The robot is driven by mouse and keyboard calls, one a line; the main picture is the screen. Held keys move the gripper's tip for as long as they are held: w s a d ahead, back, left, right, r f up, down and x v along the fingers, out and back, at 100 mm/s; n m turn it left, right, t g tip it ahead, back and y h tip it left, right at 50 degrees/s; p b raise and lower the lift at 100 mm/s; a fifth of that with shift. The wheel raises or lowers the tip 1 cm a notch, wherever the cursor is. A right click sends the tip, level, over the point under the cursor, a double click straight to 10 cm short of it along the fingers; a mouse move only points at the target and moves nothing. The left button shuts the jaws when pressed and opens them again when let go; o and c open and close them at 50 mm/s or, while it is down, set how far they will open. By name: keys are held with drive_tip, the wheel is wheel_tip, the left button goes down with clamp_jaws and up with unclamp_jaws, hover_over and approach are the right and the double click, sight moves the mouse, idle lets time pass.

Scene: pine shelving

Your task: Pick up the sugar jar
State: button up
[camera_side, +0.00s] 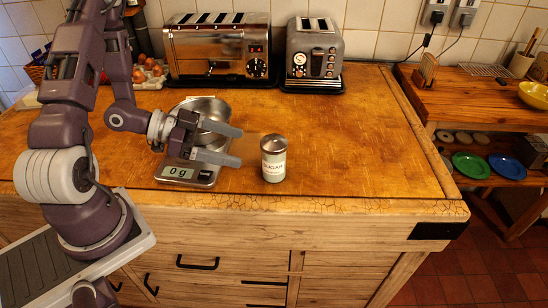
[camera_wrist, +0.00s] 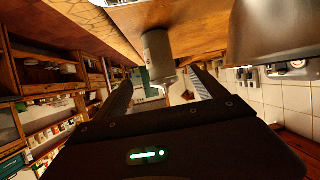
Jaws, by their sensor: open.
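In the wrist view the jar (camera_wrist: 157,50) appears upside down, ahead of and between the spread fingers (camera_wrist: 163,78). Nothing is visibly held. The jar's label is too small to read surely.
A kitchen scale (camera_side: 187,174) reading 0 g, with a metal bowl (camera_side: 213,108) on it, stands beside and behind my gripper. Two toasters (camera_side: 215,52) (camera_side: 313,60) stand at the back. The worktop (camera_side: 360,140) right of the jar is clear.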

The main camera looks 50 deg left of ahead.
sight(273, 156)
drive_tip(key=x, duration=1.1)
drive_tip(key=shift+a, duration=0.1)
drive_tip(key=shift+r, duration=0.1)
clamp_jaws()
